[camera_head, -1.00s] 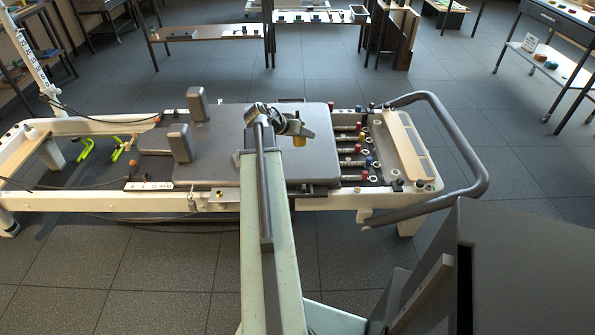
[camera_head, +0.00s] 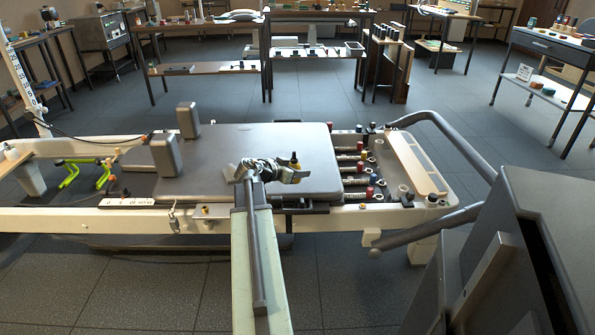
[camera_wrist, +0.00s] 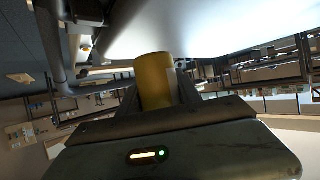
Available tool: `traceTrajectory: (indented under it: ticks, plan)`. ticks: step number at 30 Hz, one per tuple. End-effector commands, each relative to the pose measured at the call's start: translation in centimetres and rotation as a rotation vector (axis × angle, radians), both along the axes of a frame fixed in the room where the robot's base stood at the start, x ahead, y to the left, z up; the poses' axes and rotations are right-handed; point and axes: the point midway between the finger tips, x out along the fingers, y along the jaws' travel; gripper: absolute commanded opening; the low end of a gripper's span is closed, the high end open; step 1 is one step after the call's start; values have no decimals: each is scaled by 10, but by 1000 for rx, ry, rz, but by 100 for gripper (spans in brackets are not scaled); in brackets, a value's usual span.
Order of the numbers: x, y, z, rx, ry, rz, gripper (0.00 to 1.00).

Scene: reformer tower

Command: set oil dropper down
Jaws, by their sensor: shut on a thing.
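The oil dropper (camera_wrist: 155,80) shows in the wrist view as a short yellow cylinder between my two fingers. In the head view the oil dropper (camera_head: 295,163) is a small yellow thing with a dark tip pointing up. My gripper (camera_head: 298,175) is shut on it, above the reformer's grey carriage pad (camera_head: 245,155). I cannot tell whether the dropper touches the pad. The dropper's far end is hidden in the wrist view.
Two grey shoulder blocks (camera_head: 166,154) stand up left of my gripper. Springs with coloured knobs (camera_head: 352,170) and a curved grey bar (camera_head: 455,135) lie to the right. Tables and a low shelf (camera_head: 205,68) stand behind. The pad around my gripper is mostly bare.

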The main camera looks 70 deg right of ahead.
Motion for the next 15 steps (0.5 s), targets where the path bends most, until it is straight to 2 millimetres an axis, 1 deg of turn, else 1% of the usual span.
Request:
traceTrajectory:
  ticks: [1,3,7,9,11,15]
  plan:
    - [9,-22,-3,0,0,0,0]
    - [17,-42,-5,0,0,0,0]
    - [29,-76,-9,0,1,0,0]
    - [33,-89,-10,1,0,0,0]
    - [35,-96,-10,1,1,0,0]
    - [36,-99,-10,1,1,0,0]
